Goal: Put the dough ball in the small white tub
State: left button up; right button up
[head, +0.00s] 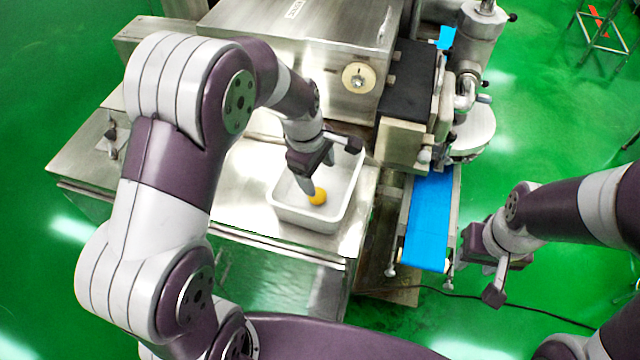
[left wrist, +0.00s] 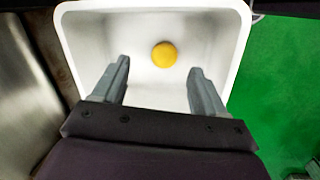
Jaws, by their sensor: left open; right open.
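The dough ball (head: 318,196) is yellow and round and lies inside the small white tub (head: 296,221), on its floor. In the left wrist view the ball (left wrist: 164,55) lies apart from both fingers, in the upper middle of the tub (left wrist: 236,60). My left gripper (head: 309,187) is over the tub, its fingers close beside the ball. In the left wrist view my left gripper (left wrist: 158,80) is open and holds nothing. My right gripper (head: 484,275) is open and empty, to the right of the blue conveyor belt.
The tub stands on a steel table (head: 240,215). A large steel machine (head: 300,50) stands behind it. A blue belt (head: 430,220) lies to the right of the table. A black cable (head: 530,308) runs over the green floor.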

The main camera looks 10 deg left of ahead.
pick_arm(q)
jog(key=shift+w, duration=0.2)
notch_tip(320, 180, up, 12)
jog(key=s+a, duration=0.1)
jog(key=shift+s+a+r, duration=0.25)
jog(key=shift+s+a, duration=0.1)
jog(key=shift+s, duration=0.15)
